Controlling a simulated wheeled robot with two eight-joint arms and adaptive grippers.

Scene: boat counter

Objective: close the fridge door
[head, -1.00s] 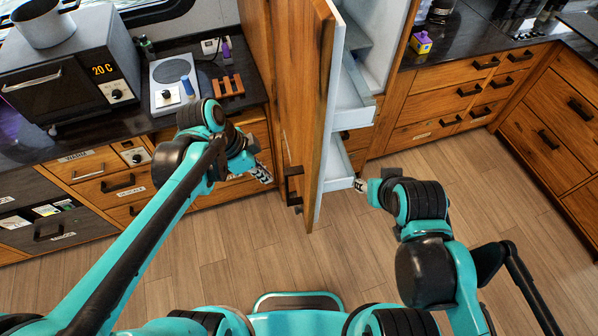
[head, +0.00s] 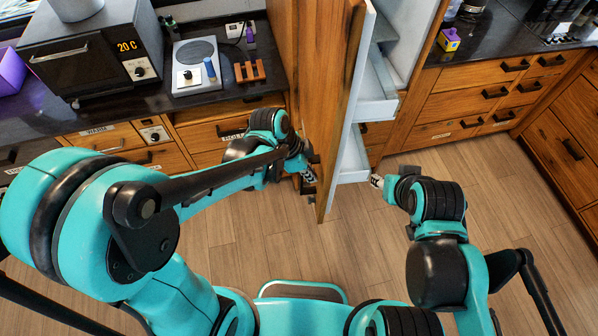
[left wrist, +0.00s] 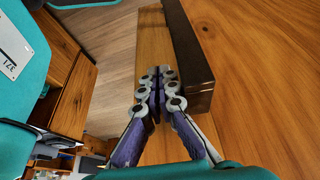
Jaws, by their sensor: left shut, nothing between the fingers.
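The fridge door (head: 328,80) stands open, its wooden outer face to the left and its white inner side with shelves (head: 352,160) to the right. My left gripper (head: 309,178) is at the outer face, low by the dark handle. In the left wrist view its fingertips (left wrist: 157,78) are shut and empty, right beside the dark handle (left wrist: 192,60); contact is unclear. The wooden door (left wrist: 260,95) fills the right of that view. My right gripper (head: 376,181) is on the inner side, near the lower door shelf; its jaws are too small to read.
The white fridge interior (head: 408,40) shows behind the door. On the left counter are an oven (head: 85,60), a hotplate (head: 196,65) and a wooden block (head: 250,72). Wooden drawers (head: 470,95) stand at right. The wooden floor (head: 360,245) in front is clear.

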